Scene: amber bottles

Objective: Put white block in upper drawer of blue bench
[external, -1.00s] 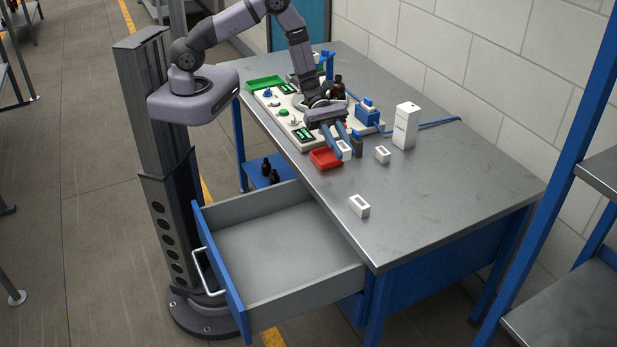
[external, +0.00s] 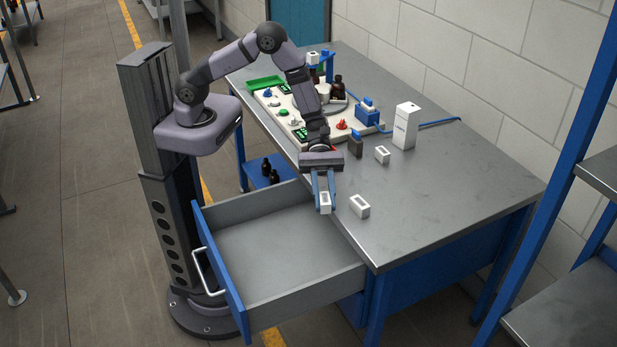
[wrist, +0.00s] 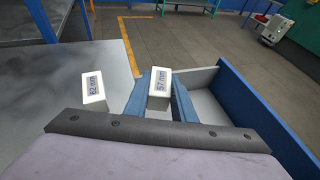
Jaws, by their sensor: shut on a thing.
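My gripper (external: 324,194) is shut on a white block (external: 325,203) and holds it at the table's front edge, beside the open drawer. In the wrist view the held white block (wrist: 160,88) reads "57 mm" and sits between the blue fingers (wrist: 163,97). The upper drawer (external: 285,250) of the blue bench (external: 430,265) is pulled out, and its visible floor is empty. A second white block (external: 359,206) lies on the table just right of the gripper; in the wrist view this block (wrist: 93,89) reads "62 mm". A third white block (external: 382,155) lies farther back.
A white box (external: 405,126) stands near the wall. A dark block (external: 356,146), a control board (external: 290,113) and amber bottles (external: 337,87) are farther back. The drawer's blue front panel (external: 222,273) rises at its left side. The front right tabletop is clear.

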